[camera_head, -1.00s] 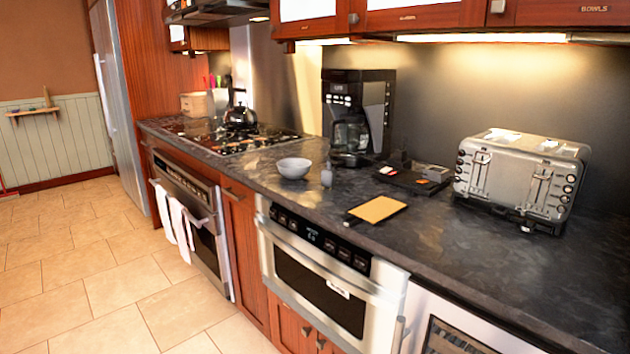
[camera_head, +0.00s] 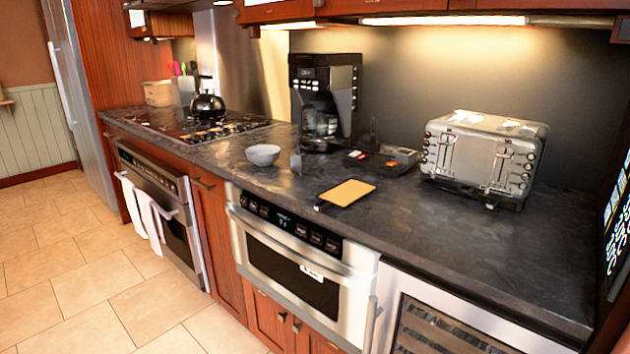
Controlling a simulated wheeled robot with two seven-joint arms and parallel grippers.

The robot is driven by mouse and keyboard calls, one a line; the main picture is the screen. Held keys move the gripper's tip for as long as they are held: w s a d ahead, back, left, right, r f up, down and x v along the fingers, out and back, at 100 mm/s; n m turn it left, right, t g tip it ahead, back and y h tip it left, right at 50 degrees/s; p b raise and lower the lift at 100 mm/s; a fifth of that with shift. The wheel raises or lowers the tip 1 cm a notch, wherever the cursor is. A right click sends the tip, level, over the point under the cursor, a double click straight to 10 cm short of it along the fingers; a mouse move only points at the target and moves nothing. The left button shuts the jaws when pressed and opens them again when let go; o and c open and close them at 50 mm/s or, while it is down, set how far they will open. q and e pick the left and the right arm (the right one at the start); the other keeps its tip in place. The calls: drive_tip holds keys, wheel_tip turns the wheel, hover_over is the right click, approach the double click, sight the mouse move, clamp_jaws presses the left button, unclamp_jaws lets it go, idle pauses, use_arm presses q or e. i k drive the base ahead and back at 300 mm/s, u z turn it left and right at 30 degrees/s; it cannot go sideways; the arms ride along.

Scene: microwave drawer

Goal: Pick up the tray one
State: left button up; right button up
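A flat dark tray-like holder (camera_head: 395,165) lies on the dark counter between the coffee maker and the toaster. It has small items on it, one of them reddish; they are too small to tell. A flat tan board (camera_head: 347,193) with a dark handle lies nearer the counter's front edge. I cannot tell which of these is the tray. Neither of my grippers is in view.
On the counter (camera_head: 440,230) stand a coffee maker (camera_head: 325,100), a silver toaster (camera_head: 480,155), a white bowl (camera_head: 262,155) and a kettle (camera_head: 207,103) on the stove. A microwave drawer (camera_head: 300,270) sits below. Wall cabinets hang above; tiled floor (camera_head: 70,260) is clear at left.

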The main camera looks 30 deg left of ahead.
sight(344, 196)
drive_tip(key=k, duration=1.3)
drive_tip(key=u, duration=0.75)
drive_tip(key=i, duration=1.7)
drive_tip(key=z, duration=0.55)
